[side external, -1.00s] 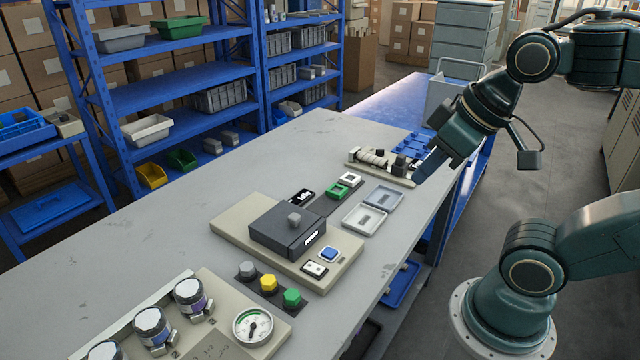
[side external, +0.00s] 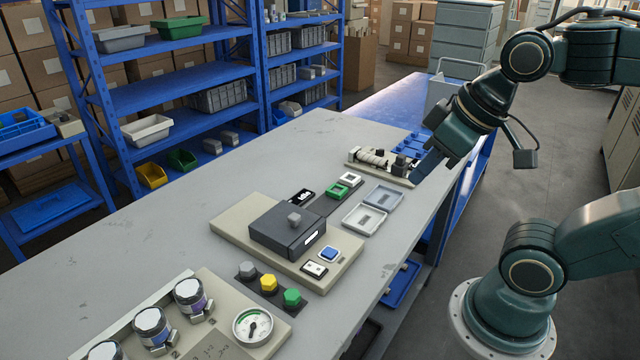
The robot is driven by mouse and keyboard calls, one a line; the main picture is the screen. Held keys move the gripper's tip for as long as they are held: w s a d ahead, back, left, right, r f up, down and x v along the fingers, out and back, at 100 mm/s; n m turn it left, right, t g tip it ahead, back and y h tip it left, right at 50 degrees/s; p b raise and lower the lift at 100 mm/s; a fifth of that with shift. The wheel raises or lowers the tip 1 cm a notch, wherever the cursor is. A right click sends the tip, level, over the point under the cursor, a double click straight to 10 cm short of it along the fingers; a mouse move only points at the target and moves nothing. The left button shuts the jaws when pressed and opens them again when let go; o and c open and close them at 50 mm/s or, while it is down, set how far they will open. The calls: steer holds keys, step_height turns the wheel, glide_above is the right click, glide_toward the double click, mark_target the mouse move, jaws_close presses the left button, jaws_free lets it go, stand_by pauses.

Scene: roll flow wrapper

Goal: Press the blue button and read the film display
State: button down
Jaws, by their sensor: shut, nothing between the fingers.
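My gripper (side external: 418,178) is shut and empty, at the right edge of the table by the roller fixture, well apart from the button.
The roller fixture (side external: 372,157) stands close to my gripper. Two grey trays (side external: 364,217) lie between it and the dark box. Grey, yellow and green hex knobs (side external: 269,284), a gauge (side external: 253,326) and jars (side external: 151,325) stand in front. The table's left side is clear.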

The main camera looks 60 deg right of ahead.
steer(key=w, duration=0.1)
steer(key=n+g+y, duration=0.2)
steer(key=n+y, duration=0.2)
steer(key=y, duration=0.4)
glide_above(334, 250)
step_height(334, 250, down, 17)
steer(key=shift+f, duration=0.15)
steer(key=shift+f, duration=0.2)
steer(key=shift+f, duration=4.2)
